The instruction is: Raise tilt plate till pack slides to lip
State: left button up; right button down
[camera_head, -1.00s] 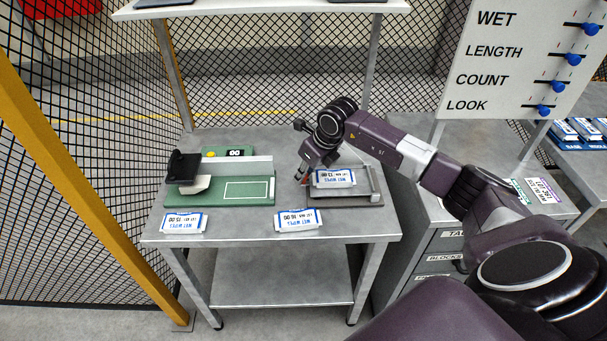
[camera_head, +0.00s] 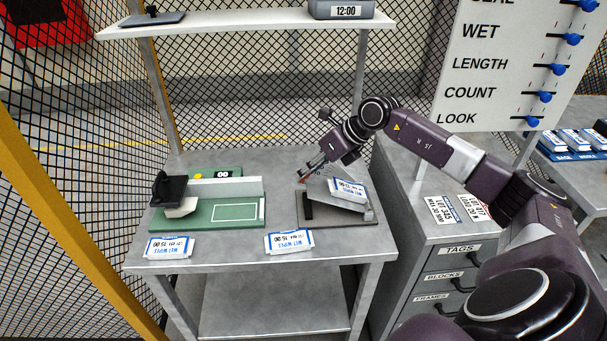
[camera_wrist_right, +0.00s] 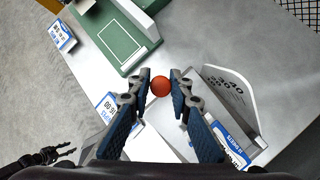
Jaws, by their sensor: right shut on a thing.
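The grey tilt plate (camera_head: 322,190) stands at the right of the table, its left end raised above its base (camera_head: 345,221) and sloping down to the right. A white and blue wipes pack (camera_head: 348,187) lies tilted on the plate, towards its right part. I cannot tell whether it touches the lip. My right gripper (camera_head: 303,179) is at the raised left end. In the right wrist view its fingers (camera_wrist_right: 160,84) are shut on a red knob (camera_wrist_right: 160,87).
A green fixture (camera_head: 190,232) with a black clamp (camera_head: 172,187) stands at the left of the table. Two more packs (camera_head: 168,247) (camera_head: 289,241) lie along the front edge. A drawer cabinet (camera_head: 455,265) stands to the right, and a shelf (camera_head: 240,22) is above.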

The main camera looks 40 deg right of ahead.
jog(key=c, duration=2)
grip_release()
jog(key=shift+d+r, duration=0.15)
jog(key=shift+d, duration=0.15)
jog(key=shift+c, duration=0.2)
jog(key=shift+s, duration=0.1)
jog(key=v, duration=1.2)
jog(key=shift+s, duration=0.1)
